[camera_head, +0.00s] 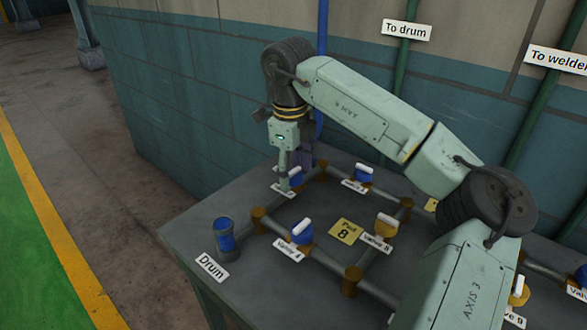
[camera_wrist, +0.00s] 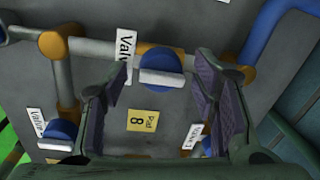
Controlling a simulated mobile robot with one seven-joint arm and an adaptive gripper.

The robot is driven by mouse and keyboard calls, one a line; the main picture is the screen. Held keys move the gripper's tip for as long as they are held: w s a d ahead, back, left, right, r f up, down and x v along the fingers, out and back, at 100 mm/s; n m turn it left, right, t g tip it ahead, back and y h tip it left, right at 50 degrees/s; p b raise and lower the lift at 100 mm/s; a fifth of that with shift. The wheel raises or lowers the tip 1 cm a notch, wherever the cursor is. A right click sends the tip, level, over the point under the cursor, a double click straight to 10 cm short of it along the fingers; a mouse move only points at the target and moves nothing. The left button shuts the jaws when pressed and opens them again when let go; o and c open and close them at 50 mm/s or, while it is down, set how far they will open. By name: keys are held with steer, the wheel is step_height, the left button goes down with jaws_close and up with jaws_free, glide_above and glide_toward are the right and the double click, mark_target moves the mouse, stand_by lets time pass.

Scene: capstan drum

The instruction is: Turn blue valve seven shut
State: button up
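My gripper (camera_head: 290,172) points down over a blue valve (camera_head: 297,179) at the back left of the bench. In the wrist view my gripper (camera_wrist: 162,70) is open, one finger on each side of that blue valve (camera_wrist: 146,58) and its white bar handle (camera_wrist: 161,78). The fingers look apart from the handle. The handle lies roughly along its brown-and-grey pipe. I cannot read a seven on any label, so I cannot tell if this is valve seven.
Other valves stand close: blue Valve 4 (camera_head: 301,236), another blue valve (camera_head: 362,177) and yellow Valve 8 (camera_head: 385,228). A blue drum fitting (camera_head: 225,240) is at the bench's left. Pipes (camera_head: 330,268) cross the bench. A wall (camera_head: 190,110) rises close behind.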

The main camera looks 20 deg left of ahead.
steer(key=c, duration=1.1)
steer(key=shift+m, duration=0.4)
steer(key=m+b, duration=0.1)
steer(key=m, duration=0.2)
steer(key=shift+f+b, duration=0.1)
steer(key=shift+b, duration=0.25)
steer(key=m+b, duration=0.1)
steer(key=m, duration=0.4)
steer(key=shift+h, duration=0.3)
steer(key=m+b, duration=0.1)
steer(key=m, duration=0.4)
steer(key=shift+g, duration=0.3)
steer(key=shift+w+a+m, duration=0.1)
steer(key=shift+m, duration=1.9)
